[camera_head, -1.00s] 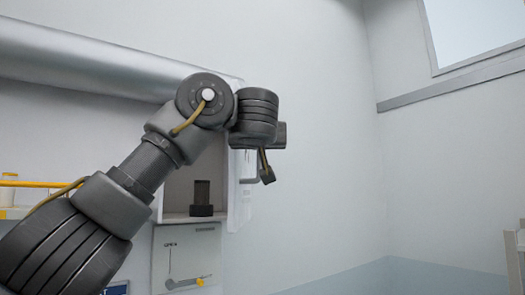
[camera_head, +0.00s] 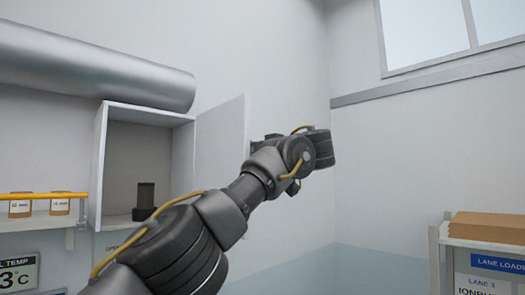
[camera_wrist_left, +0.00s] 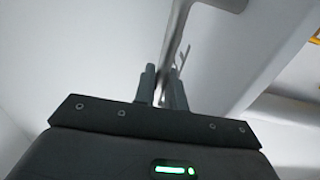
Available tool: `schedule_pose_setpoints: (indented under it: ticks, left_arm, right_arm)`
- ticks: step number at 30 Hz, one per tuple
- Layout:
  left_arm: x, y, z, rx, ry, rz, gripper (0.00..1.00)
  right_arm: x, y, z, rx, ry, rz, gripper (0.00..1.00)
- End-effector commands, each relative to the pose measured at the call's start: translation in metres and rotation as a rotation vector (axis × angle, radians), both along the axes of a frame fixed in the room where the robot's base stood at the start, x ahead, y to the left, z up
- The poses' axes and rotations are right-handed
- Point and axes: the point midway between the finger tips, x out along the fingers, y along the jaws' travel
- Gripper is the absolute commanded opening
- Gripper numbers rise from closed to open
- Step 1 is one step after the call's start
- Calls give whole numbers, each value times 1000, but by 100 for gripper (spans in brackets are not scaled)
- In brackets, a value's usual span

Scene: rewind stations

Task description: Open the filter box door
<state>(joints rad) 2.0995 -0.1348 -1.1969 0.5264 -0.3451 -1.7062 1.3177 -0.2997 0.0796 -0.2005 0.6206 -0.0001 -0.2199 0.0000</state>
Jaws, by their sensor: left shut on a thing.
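The filter box (camera_head: 112,160) is a white wall box with its front open, and a small dark block (camera_head: 145,200) stands inside it. Its white door (camera_head: 220,140) stands swung out to the right of the box. My left gripper (camera_head: 262,142) is at the door's right edge in the head view, largely hidden by my wrist. In the left wrist view the left gripper (camera_wrist_left: 163,85) is shut on the grey bar of the door handle (camera_wrist_left: 176,40), which passes between its fingers. My right gripper is in neither view.
A large grey pipe (camera_head: 90,65) runs above the box. A shelf with a yellow rail (camera_head: 45,195) and jars is at the left. At the lower right stands a rack with a brown box (camera_head: 485,226). The wall right of my arm is clear.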

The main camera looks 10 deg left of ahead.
Motion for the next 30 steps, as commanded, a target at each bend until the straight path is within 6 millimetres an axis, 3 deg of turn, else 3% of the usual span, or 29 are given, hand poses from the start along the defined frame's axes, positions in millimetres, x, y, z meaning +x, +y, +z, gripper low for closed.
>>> schedule_pose_setpoints:
  ticks: [12, 13, 16, 26, 30]
  left_arm:
    - [-1, 4, 6, -3, -8, 10, 0]
    - [-1, 3, 6, -2, -8, 10, 16]
    - [0, 2, 5, -3, -8, 8, 29]
    - [-1, -4, 2, -1, -5, 3, 30]
    - [-11, -19, -1, 0, -6, 0, 30]
  right_arm:
    - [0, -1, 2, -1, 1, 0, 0]
    - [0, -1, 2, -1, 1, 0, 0]
    - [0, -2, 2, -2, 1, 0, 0]
    - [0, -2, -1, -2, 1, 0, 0]
    - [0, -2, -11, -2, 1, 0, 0]
